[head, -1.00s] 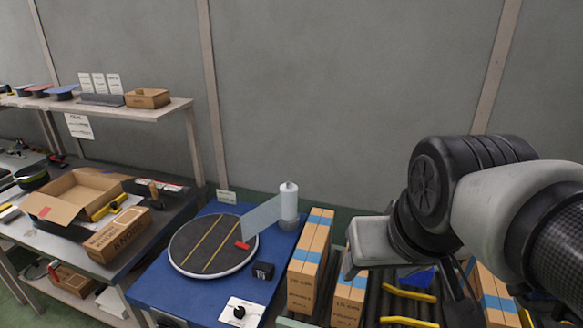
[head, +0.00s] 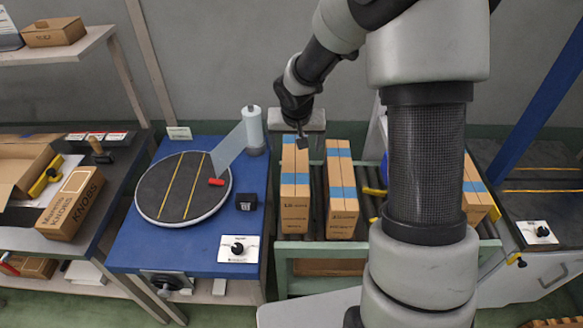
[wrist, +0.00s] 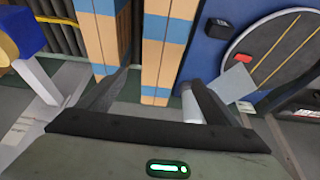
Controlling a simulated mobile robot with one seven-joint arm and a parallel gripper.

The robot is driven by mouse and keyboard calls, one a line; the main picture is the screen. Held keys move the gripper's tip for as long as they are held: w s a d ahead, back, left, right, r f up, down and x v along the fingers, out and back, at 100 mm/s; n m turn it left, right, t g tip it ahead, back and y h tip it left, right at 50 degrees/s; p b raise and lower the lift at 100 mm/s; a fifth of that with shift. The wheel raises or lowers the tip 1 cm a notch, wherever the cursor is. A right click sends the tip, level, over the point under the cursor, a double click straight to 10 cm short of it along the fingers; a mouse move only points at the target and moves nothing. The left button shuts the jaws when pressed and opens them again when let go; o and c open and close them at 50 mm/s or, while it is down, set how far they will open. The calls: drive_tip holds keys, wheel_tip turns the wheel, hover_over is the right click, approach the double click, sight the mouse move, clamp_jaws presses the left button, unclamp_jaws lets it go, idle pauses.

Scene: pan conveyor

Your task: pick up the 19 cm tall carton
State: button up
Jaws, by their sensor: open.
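Two tall brown cartons with blue tape bands stand side by side on the roller conveyor in the head view, a left one (head: 295,188) and a right one (head: 341,190). Their printed labels are too small to read, so I cannot tell which is the 19 cm one. My gripper (head: 301,138) is open and empty, at the top rear of the left carton. In the wrist view the left carton (wrist: 165,50) shows between and beyond the fingers, and the right carton (wrist: 100,35) shows behind the picture-left finger. I see no clear contact.
Another taped carton (head: 474,190) stands farther right, partly behind my arm. A blue table (head: 135,250) with a round dark turntable (head: 175,205) and a white roll (head: 252,128) stands close on the left. A KNOBS box (head: 70,205) lies on the bench.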

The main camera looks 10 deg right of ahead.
sight(295, 159)
drive_tip(key=x, duration=1)
drive_tip(key=shift+f, duration=0.4)
drive_tip(key=x, duration=0.5)
drive_tip(key=shift+w+r+p, duration=0.1)
drive_tip(key=shift+p, duration=0.3)
drive_tip(key=c, duration=1.6)
drive_tip(key=shift+c, duration=0.4)
drive_tip(key=shift+r, duration=0.15)
